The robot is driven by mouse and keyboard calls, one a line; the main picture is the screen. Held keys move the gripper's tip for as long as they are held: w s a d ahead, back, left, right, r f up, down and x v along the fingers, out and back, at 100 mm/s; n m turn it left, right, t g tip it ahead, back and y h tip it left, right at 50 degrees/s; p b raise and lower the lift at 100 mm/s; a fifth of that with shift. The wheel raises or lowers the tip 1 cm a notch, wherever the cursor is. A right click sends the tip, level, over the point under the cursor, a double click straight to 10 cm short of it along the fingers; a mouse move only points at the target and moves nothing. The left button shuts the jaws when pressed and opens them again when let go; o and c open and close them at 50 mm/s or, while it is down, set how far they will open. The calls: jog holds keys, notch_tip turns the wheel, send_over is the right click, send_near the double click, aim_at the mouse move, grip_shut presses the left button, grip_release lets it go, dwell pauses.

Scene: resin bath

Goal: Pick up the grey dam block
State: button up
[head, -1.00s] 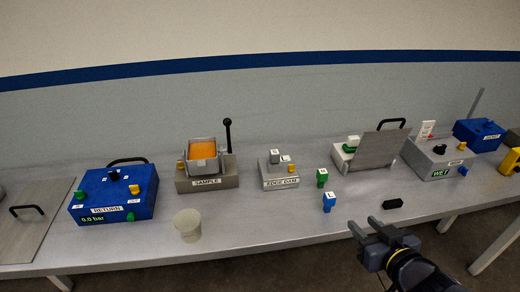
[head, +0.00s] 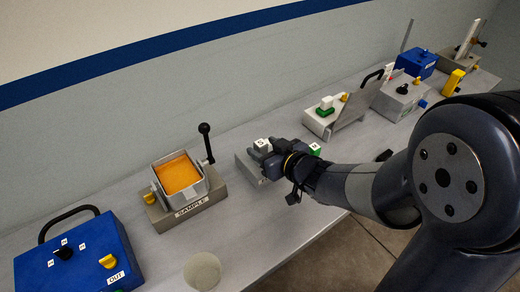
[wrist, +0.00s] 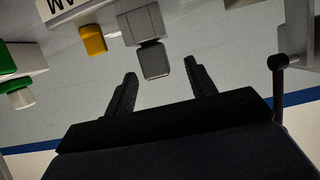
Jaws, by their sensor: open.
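The grey dam block (head: 262,145) shows at the EDGE DAM stand in the head view, with a pale lettered top. My gripper (head: 264,161) is close against it and partly hides it and the stand (head: 245,163). In the wrist view, which is upside down, the grey block (wrist: 154,60) appears just ahead of my open gripper (wrist: 160,68), roughly centred between the two fingertips. Gaps show on both sides. I cannot tell whether the fingers reach around it.
The SAMPLE bath (head: 180,175) with orange resin and an upright black lever (head: 206,142) stands left of the stand. A green block (head: 314,150) is just right of my gripper. A hinged grey plate (head: 355,105) stands further right.

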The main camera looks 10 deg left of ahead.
aim_at(257, 143)
jog(key=shift+x, duration=2.35)
jog(key=shift+w+d+f, duration=0.1)
jog(key=shift+d, duration=0.05)
jog(key=c, duration=1)
